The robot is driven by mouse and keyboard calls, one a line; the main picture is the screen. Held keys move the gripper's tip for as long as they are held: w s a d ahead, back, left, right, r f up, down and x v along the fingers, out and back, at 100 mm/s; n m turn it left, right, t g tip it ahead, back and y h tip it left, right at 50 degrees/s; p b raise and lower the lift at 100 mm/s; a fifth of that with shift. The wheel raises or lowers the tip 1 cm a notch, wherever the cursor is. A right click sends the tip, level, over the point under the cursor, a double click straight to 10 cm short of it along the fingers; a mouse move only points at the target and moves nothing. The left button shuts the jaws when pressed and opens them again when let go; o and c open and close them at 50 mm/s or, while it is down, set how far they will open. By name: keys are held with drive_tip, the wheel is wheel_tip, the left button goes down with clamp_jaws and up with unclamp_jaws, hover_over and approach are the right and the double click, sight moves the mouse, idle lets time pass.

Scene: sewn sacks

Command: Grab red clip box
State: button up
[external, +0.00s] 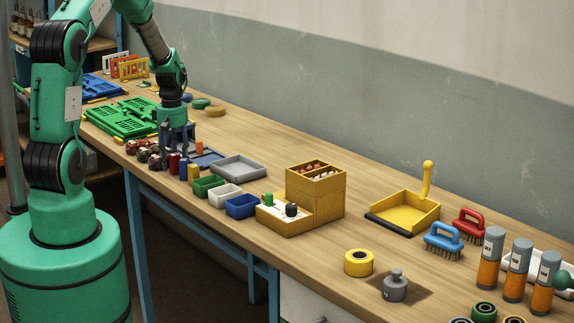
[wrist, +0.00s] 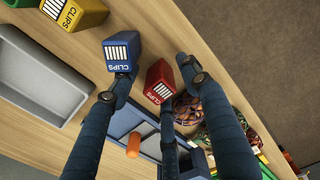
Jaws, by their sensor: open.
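The red clip box (wrist: 157,82), with a white label reading CLIPS, stands near the table's front edge. It also shows in the external view (external: 174,164), just under my gripper (external: 177,145). In the wrist view my gripper (wrist: 153,84) has its dark blue fingers spread, with the red box between the left and right ones. A third finger reaches up to the box's lower edge; I cannot tell whether it touches. The gripper is open and holds nothing. The left fingertip overlaps the blue clip box (wrist: 121,53) beside the red one.
A yellow clip box (wrist: 78,12) stands beyond the blue one. A grey tray (wrist: 40,82) lies to the left. An orange cylinder (wrist: 133,146) is by the fingers. Patterned brownish objects (wrist: 190,105) lie close on the right. The table edge is near.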

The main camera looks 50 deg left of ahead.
sight(174, 154)
clamp_jaws()
drive_tip(key=shift+r, duration=0.1)
wheel_tip(174, 154, up, 10)
drive_tip(key=shift+f+p, duration=0.1)
drive_tip(key=shift+p, duration=0.55)
idle(0.6)
